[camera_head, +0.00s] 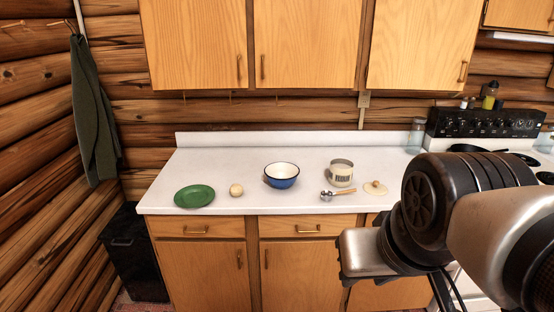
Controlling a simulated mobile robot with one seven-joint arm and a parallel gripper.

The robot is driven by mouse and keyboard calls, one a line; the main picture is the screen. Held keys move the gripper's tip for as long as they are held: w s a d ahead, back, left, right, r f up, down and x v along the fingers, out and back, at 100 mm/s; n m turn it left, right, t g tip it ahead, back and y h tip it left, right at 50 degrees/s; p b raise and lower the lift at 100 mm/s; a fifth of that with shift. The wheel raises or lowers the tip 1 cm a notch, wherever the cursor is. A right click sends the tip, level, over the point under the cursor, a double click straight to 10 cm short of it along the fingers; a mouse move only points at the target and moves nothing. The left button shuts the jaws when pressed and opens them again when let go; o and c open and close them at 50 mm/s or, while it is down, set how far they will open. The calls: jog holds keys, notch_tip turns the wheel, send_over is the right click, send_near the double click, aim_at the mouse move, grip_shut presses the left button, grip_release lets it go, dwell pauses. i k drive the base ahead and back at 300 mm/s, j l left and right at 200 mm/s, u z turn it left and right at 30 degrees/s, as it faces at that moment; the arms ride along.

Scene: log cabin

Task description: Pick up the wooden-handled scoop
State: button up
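The wooden-handled scoop (344,192) lies on the white counter near its front edge. Its small metal head is at the left end and its light wooden handle points right. It lies just in front of a cream canister (341,173) and left of a round lid (375,188) with a knob. My arm reaches in from the right, in front of and below the counter edge. The end of the arm is near the lower middle right, apart from the scoop. The fingertips cannot be made out, so their opening is hidden.
A blue bowl (282,176), a pale round item (236,190) and a green plate (194,196) stand left of the scoop. A glass jar (416,135) and a stove (486,123) are at the right. Wooden cabinets (306,45) hang above the counter.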

aim_at(327, 195)
jog(key=i+j+z, duration=0.15)
jog(key=z, duration=0.2)
jog(key=i+j+z, duration=0.2)
jog(key=z, duration=0.15)
jog(key=i+j+z, duration=0.2)
jog(key=z, duration=0.15)
jog(key=i+j, duration=0.15)
jog(key=j, duration=0.15)
jog(key=i+j, duration=0.15)
jog(key=j, duration=0.2)
jog(key=i+j+z, duration=0.1)
jog(key=j, duration=0.2)
jog(key=i+j, duration=0.2)
jog(key=j, duration=0.15)
